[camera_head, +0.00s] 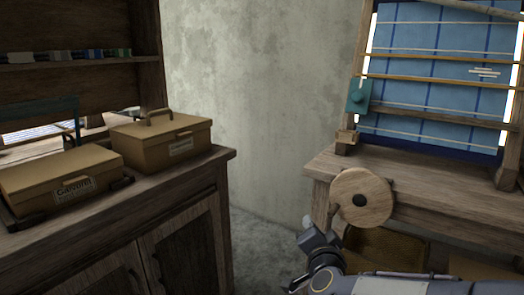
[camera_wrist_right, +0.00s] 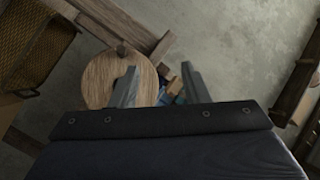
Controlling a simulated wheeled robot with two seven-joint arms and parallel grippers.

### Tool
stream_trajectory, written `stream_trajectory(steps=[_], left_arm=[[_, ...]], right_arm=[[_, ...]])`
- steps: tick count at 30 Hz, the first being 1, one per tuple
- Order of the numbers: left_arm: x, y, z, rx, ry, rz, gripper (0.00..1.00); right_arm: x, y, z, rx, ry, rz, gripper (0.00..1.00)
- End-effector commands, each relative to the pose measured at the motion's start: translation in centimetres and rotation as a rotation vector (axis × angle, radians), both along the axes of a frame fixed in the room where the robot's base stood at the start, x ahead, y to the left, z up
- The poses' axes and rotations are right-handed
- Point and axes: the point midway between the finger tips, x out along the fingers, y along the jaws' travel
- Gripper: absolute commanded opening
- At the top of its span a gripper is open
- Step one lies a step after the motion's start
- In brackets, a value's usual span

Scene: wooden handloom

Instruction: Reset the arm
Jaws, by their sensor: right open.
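My right arm (camera_head: 390,285) comes in from the lower right in the head view. Its gripper shows at the bottom, below and left of a round wooden disc on the loom's front. In the right wrist view my right gripper (camera_wrist_right: 160,77) is open, its two fingers spread with nothing held between them. The wooden disc (camera_head: 362,198) is pale, with a dark centre; it also shows in the wrist view (camera_wrist_right: 101,79), partly behind the left finger. My left gripper is in neither view.
The handloom (camera_head: 425,170) with blue cloth stands on the right. A wooden cabinet (camera_head: 190,230) on the left carries two tan boxes, one in front (camera_head: 60,178) and one behind (camera_head: 165,138). A bare floor gap (camera_head: 262,240) lies between them. A woven basket (camera_wrist_right: 38,52) shows in the wrist view.

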Motion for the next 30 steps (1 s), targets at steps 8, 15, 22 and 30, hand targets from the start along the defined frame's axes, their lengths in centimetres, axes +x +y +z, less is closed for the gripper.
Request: stream_trajectory(steps=[8, 15, 22, 30], left_arm=[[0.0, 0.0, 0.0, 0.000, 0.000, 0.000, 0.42], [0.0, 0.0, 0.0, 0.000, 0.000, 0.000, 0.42], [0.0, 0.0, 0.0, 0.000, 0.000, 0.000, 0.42], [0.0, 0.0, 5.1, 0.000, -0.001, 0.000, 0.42]], right_arm=[[-11.7, -3.4, -0.1, -0.122, 0.226, 0.400, 0.42], [-22.8, -5.8, -5.1, -0.244, 0.504, 0.571, 0.42], [-30.5, -7.5, -9.0, -0.302, 0.720, 0.627, 0.42], [-32.7, -8.0, -5.2, -0.316, 0.792, 0.644, 0.42]])
